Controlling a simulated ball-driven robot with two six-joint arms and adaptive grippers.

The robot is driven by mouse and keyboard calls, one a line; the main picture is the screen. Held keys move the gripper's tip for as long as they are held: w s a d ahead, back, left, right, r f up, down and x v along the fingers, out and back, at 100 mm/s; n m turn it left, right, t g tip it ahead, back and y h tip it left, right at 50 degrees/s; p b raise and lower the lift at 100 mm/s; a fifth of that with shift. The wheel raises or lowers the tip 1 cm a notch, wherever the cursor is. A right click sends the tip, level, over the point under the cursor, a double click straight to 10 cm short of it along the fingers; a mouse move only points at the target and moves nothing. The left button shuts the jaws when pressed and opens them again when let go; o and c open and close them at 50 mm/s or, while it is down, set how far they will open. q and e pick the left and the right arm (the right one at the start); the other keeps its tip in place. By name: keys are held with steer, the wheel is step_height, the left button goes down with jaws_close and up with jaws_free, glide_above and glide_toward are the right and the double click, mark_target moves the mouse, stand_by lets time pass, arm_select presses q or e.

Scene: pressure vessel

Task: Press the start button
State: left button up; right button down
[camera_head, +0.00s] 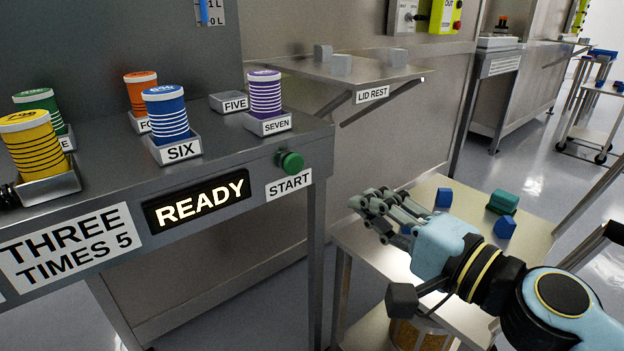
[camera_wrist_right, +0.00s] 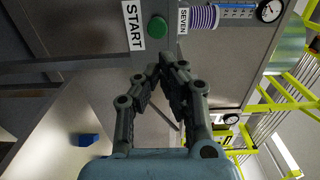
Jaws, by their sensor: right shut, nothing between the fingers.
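The green START button (camera_head: 290,162) is on the front face of the metal bench, at its right end, above a white START label (camera_head: 288,185). My right gripper (camera_head: 362,204) is shut and empty, to the right of the button and lower in the head view. In the right wrist view the fingertips (camera_wrist_right: 163,70) are together and point toward the green button (camera_wrist_right: 157,27), with a gap between. The START label (camera_wrist_right: 133,25) shows beside it. My left gripper is not in view.
A lit READY display (camera_head: 197,200) is left of the button. Canisters stand in numbered holders on the bench, such as the purple-striped one (camera_head: 265,95) at SEVEN. A lid rest shelf (camera_head: 350,70) is behind. A table with blue blocks (camera_head: 505,228) lies below my right arm.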

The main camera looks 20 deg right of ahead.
steer(key=p, duration=0.3)
glide_toward(296, 163)
steer(key=x, duration=0.6)
steer(key=shift+w+a, duration=0.1)
steer(key=shift+w, duration=0.2)
steer(key=shift+w+a, duration=0.15)
steer(key=shift+w, duration=0.25)
